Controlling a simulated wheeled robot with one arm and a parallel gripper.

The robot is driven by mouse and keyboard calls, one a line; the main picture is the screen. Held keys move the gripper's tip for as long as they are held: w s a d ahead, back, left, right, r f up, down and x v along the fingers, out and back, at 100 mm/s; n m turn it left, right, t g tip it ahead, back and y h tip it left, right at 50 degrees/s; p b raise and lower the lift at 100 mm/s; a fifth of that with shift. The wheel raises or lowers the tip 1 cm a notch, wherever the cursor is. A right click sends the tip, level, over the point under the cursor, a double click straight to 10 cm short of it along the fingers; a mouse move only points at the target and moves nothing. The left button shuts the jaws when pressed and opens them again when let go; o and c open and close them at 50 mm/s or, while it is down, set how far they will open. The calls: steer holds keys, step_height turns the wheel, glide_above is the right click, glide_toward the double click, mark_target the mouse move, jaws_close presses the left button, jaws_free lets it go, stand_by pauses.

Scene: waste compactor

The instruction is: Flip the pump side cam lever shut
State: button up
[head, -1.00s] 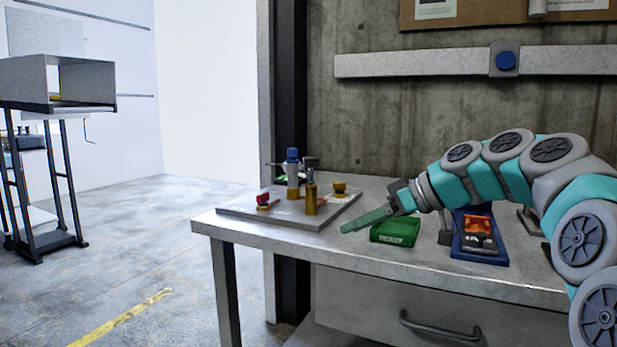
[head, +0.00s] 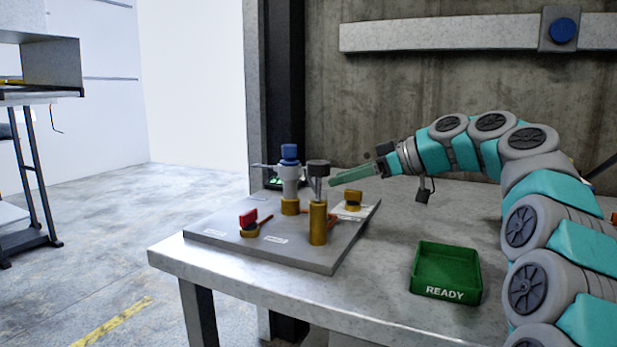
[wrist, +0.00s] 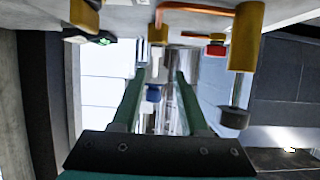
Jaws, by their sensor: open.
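A grey board (head: 225,238) on the bench carries several brass fittings. A blue-capped fitting (head: 290,180) has a thin metal arm (head: 262,165) sticking out to the left. A brass post (head: 318,225) with a dark-capped metal piece (head: 318,170) stands in front of it. I cannot tell for certain which part is the pump side cam lever. My gripper (head: 334,180) is open and empty, just right of the dark cap at about its height. In the wrist view, the blue cap (wrist: 153,93) appears between my green fingers (wrist: 161,75), beyond the tips; the brass post (wrist: 247,38) is right of them.
A red-handled valve (head: 248,219) and a brass valve with a dark top (head: 353,201) sit on the board. A green READY tray (head: 446,271) stands on the bench at right. The bench top (head: 385,245) between board and tray is clear. A concrete wall (head: 400,110) stands behind.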

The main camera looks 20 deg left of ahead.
mark_target(314, 185)
steer(key=x, duration=0.5)
steer(key=p+x, duration=0.1)
steer(key=x, duration=0.2)
steer(key=shift+w+a, duration=0.15)
steer(key=shift+w, duration=0.25)
steer(key=shift+r, duration=0.1)
steer(key=shift+c, duration=0.4)
jaws_close()
